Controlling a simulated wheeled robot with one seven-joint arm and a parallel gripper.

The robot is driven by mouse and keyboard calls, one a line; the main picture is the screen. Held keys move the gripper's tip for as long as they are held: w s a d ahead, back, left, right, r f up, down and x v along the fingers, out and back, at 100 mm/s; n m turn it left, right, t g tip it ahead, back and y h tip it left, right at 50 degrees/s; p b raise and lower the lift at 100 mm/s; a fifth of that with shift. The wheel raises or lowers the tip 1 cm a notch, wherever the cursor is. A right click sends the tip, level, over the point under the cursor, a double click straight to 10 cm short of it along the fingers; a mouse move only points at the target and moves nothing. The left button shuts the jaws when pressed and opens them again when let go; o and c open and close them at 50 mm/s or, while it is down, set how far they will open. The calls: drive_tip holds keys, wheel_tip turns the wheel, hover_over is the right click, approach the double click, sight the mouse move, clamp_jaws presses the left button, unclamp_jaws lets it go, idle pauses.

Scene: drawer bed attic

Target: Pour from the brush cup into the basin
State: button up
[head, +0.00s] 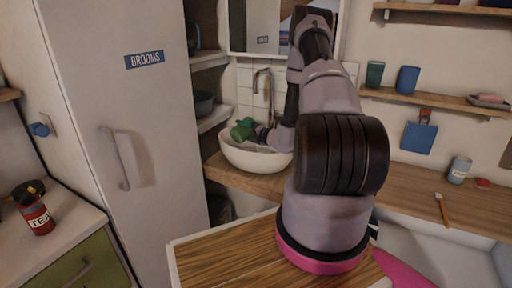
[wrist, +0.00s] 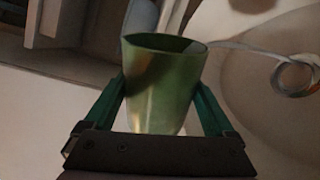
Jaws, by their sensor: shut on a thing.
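A white basin (head: 246,160) stands on the wooden counter under the tap in the head view. My gripper (head: 250,128) is above the basin, reaching in from the right. It is shut on a green cup (head: 241,130), which looks tilted toward the left over the basin. In the wrist view the green cup (wrist: 160,90) sits between the two green fingers of my gripper (wrist: 162,88), its open rim facing away from the camera. The basin's pale inside (wrist: 248,88) fills the right of that view. I cannot tell what is in the cup.
A metal tap (head: 262,80) rises behind the basin. Shelves with a bowl (head: 203,104) stand left of it, next to a tall white cabinet (head: 130,110). A can (head: 459,169) and a brush (head: 441,208) are on the right counter. A ring (wrist: 295,76) shows inside the basin.

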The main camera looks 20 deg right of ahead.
drive_tip(key=shift+w+d+f+m, duration=0.2)
drive_tip(key=shift+d+f+m, duration=0.3)
drive_tip(key=shift+f, duration=0.25)
drive_tip(key=shift+w+d+f+m+p, duration=0.1)
drive_tip(key=shift+d+f+m+p, duration=0.1)
drive_tip(key=shift+f+m+p, duration=0.3)
idle(1.1)
drive_tip(key=shift+d+r+m, duration=0.15)
drive_tip(key=shift+r+m, duration=0.15)
drive_tip(key=shift+m, duration=0.3)
